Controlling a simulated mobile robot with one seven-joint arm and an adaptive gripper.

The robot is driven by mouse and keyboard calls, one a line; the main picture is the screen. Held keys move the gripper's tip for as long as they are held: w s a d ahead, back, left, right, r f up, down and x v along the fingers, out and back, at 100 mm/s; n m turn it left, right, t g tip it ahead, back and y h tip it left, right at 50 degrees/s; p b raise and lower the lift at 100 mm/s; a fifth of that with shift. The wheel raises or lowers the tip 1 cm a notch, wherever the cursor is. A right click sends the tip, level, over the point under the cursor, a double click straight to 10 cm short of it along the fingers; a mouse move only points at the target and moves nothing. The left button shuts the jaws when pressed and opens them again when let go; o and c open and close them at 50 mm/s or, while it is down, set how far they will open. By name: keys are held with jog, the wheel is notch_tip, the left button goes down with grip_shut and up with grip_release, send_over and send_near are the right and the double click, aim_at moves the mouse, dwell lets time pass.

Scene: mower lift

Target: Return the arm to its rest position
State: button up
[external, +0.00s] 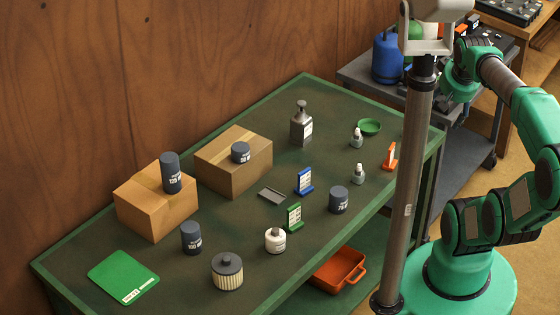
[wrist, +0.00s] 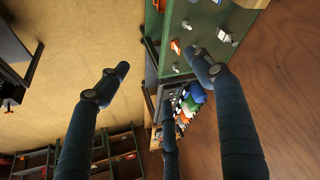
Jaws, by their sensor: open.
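My green arm (external: 534,130) stands at the right of the external view, raised and bent, with its wrist up near the grey cart behind the pole. My gripper (wrist: 160,65) shows in the wrist view with its dark fingers spread wide and nothing between them. In the external view its fingers are small and partly lost behind the pole. It is clear of the green workbench (external: 330,92), beyond its right end.
A grey pole (external: 408,190) stands between bench and arm. The bench holds two cardboard boxes (external: 233,165), dark weights (external: 191,238), bottles (external: 301,124) and small signs (external: 305,181). A blue gas cylinder (external: 387,58) stands on the cart (external: 358,78). An orange tray (external: 338,270) sits below.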

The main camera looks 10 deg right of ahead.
notch_tip(320, 180, down, 6)
jog(key=b, duration=0.4)
jog(key=shift+r, duration=0.15)
